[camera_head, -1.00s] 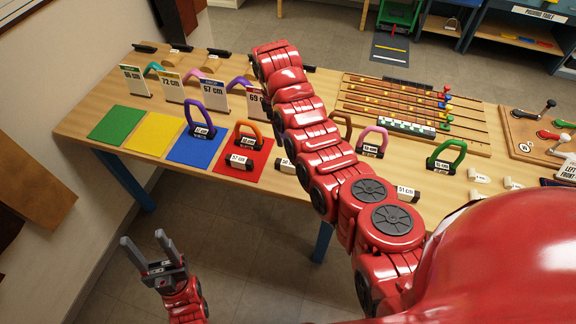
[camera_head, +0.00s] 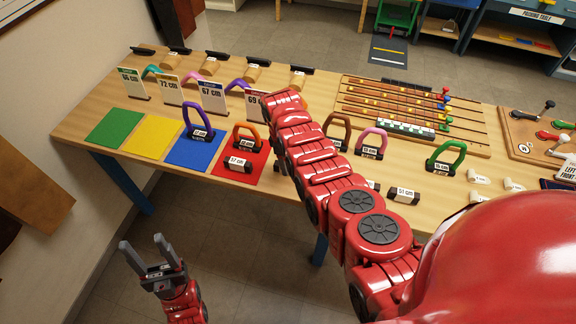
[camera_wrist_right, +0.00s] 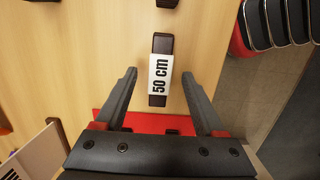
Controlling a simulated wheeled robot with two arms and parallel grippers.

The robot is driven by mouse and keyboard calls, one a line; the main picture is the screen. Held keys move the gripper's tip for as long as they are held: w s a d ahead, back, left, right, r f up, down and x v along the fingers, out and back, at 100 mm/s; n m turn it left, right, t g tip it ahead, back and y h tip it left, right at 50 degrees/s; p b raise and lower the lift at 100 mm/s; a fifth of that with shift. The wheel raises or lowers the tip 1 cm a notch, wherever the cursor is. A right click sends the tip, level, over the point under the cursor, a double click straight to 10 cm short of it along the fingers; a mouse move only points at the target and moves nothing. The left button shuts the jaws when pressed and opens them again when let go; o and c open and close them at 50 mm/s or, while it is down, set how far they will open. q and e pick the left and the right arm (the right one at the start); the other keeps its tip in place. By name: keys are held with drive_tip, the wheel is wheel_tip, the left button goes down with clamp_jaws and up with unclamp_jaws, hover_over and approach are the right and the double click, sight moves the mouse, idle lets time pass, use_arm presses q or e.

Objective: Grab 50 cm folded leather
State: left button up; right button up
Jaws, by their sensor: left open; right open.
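The 50 cm folded leather (camera_wrist_right: 160,73) is a small dark piece with a white "50 cm" label, lying on the wooden table (camera_wrist_right: 95,40) in the right wrist view. My right gripper (camera_wrist_right: 159,76) is open. Its two fingers lie on either side of the piece in that view, with gaps on both sides and no visible contact. In the head view my right arm (camera_head: 320,170) reaches over the table and covers most of that spot; the right gripper's fingers are hidden there. My left gripper (camera_head: 142,241) is open and empty, low in front of the table.
A red mat (camera_head: 250,172) with an orange-handled piece and the 57 cm folded leather (camera_head: 238,164) is beside the arm. The 51 cm piece (camera_head: 403,195) lies to the right near the front edge. A purple handle (camera_head: 190,115) stands on the blue mat.

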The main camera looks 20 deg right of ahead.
drive_tip(key=shift+d+f+b, duration=0.1)
drive_tip(key=shift+f+b, duration=0.45)
drive_tip(key=shift+f, duration=0.6)
drive_tip(key=shift+s, duration=0.1)
drive_tip(key=shift+c, duration=0.2)
clamp_jaws()
